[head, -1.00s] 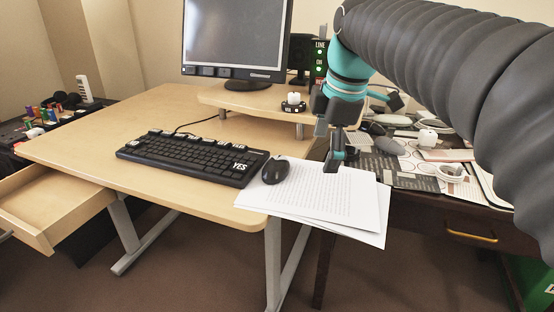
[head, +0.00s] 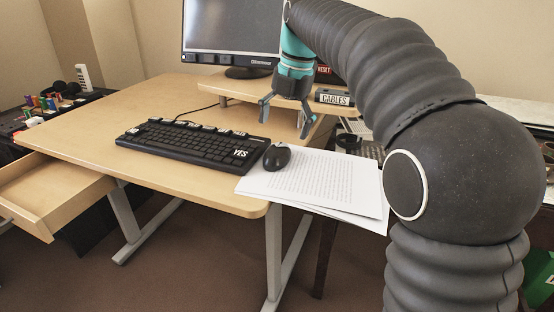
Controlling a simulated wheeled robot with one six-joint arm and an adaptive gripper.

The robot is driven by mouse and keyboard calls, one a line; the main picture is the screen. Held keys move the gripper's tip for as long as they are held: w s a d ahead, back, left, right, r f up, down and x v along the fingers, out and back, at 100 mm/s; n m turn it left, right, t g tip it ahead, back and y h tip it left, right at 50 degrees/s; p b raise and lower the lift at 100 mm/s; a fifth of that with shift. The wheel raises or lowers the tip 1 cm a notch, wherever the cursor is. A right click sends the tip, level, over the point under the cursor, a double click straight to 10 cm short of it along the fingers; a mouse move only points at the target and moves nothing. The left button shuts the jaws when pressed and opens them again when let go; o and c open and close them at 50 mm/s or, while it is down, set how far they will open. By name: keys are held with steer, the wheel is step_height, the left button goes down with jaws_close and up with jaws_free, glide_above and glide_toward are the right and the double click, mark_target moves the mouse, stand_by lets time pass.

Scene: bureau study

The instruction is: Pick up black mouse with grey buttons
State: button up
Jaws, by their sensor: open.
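The black mouse (head: 277,157) lies just right of the keyboard's right end, at the left edge of the paper sheets. Its buttons look dark here; I cannot make out grey on them. My gripper (head: 284,118) is open and empty, with its two fingers spread and pointing down. In the picture it is above the mouse and a little to its right, in front of the raised shelf. I cannot tell its exact height above the desk.
A black keyboard (head: 190,143) lies left of the mouse. Paper sheets (head: 325,180) overhang the desk's right edge. A monitor (head: 232,30) stands on the raised shelf (head: 228,88). An open drawer (head: 45,190) juts out at the left. The desk's left part (head: 130,108) is clear.

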mark_target(280, 148)
steer(key=shift+w+a+f+b, duration=0.15)
steer(key=shift+a+f+b, duration=0.05)
steer(key=shift+f, duration=1)
steer(key=shift+w+a+f+b, duration=0.1)
steer(key=shift+a+f+b, duration=0.1)
steer(key=shift+f, duration=1)
steer(key=shift+w+a+f+b, duration=0.15)
steer(key=shift+f+b, duration=0.05)
steer(key=shift+f, duration=1)
steer(key=c, duration=1.3)
